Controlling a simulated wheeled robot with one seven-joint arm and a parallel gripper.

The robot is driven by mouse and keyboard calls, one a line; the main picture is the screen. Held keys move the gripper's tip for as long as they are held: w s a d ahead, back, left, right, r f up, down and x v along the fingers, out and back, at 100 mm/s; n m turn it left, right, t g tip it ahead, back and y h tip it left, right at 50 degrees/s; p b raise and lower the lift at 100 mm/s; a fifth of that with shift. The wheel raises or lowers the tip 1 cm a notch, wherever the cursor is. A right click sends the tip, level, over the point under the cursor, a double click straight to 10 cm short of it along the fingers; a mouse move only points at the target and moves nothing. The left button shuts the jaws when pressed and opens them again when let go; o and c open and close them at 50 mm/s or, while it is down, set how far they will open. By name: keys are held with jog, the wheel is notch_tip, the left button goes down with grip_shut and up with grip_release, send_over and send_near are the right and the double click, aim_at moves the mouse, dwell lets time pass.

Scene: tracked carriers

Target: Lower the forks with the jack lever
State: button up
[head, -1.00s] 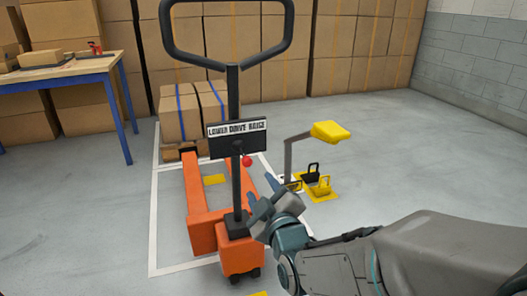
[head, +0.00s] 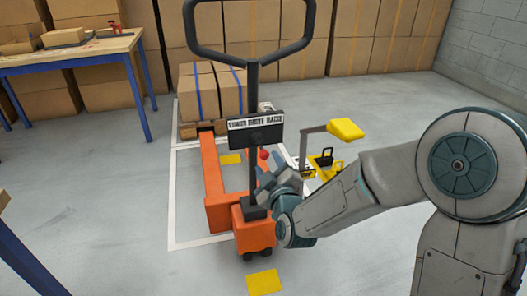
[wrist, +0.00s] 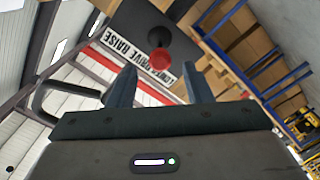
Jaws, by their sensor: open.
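The orange pallet jack (head: 215,190) stands on the floor with its black handle (head: 253,90) upright. A black plate (head: 256,126) labelled LOWER DRIVE RAISE is on the handle. The jack lever ends in a red knob (head: 264,154) just below the plate. In the wrist view the red knob (wrist: 160,60) shows beyond and between my fingertips, in front of the dark plate. My gripper (head: 264,178) is open and empty, just below the knob. It appears apart from the knob. The forks run back toward a loaded pallet (head: 205,129).
Strapped boxes (head: 210,95) sit on the pallet. A grey post with a yellow top (head: 345,129) and small black and yellow items (head: 326,158) stand to the right. A blue-legged workbench (head: 100,48) is at left. Floor between is clear.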

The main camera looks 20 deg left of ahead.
aim_at(265, 158)
jog(key=shift+p+x, duration=0.5)
jog(key=shift+x, duration=2.15)
grip_shut()
